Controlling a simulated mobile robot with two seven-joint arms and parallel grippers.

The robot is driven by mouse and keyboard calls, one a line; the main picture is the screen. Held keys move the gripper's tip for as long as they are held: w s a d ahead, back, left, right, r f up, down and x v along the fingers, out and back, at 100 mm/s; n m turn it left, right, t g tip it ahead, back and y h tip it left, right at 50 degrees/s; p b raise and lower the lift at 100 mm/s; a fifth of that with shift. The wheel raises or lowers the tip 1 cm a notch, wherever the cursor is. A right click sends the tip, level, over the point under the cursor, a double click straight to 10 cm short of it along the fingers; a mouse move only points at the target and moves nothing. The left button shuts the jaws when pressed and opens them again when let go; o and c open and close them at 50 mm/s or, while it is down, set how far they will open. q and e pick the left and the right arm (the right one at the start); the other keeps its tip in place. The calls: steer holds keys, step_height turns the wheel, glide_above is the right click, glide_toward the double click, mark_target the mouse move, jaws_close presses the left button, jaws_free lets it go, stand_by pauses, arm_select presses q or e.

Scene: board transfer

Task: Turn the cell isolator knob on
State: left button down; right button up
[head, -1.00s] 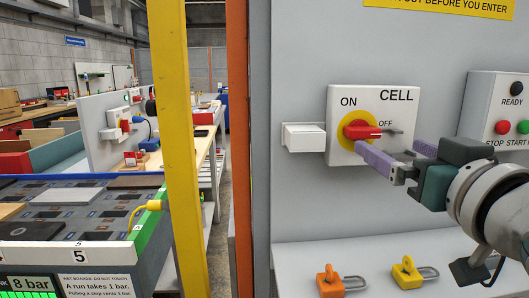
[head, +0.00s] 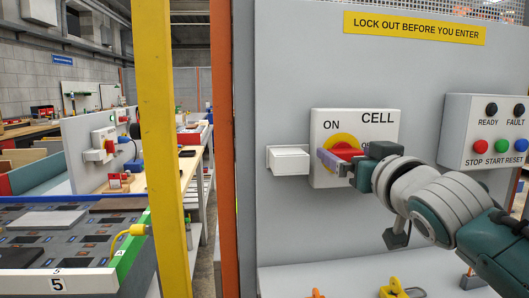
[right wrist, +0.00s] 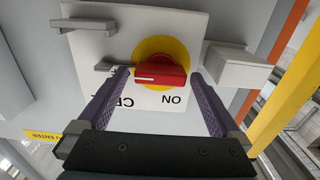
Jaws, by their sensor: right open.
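The red isolator knob (head: 345,151) sits on a yellow disc (head: 339,140) on the white CELL plate (head: 383,131). In the right wrist view, which is upside down, the knob (right wrist: 160,77) lies crosswise, its white mark at the end away from the ON label. My right gripper (head: 336,159) is at the knob and partly hides it and the OFF label. In the right wrist view its fingers (right wrist: 160,84) are apart, one beyond each end of the knob. I cannot tell whether they touch it. My left gripper is not in view.
A grey metal hasp (right wrist: 113,68) sticks out beside the knob. A white box (head: 288,160) is fixed left of the plate, and a button panel (head: 484,132) is at the right. Padlocks, one yellow (head: 394,288), lie on the ledge below. A yellow post (head: 160,150) stands left.

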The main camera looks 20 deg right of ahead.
steer(key=shift+c, duration=0.2)
steer(key=c, duration=1.3)
steer(key=shift+o, duration=0.2)
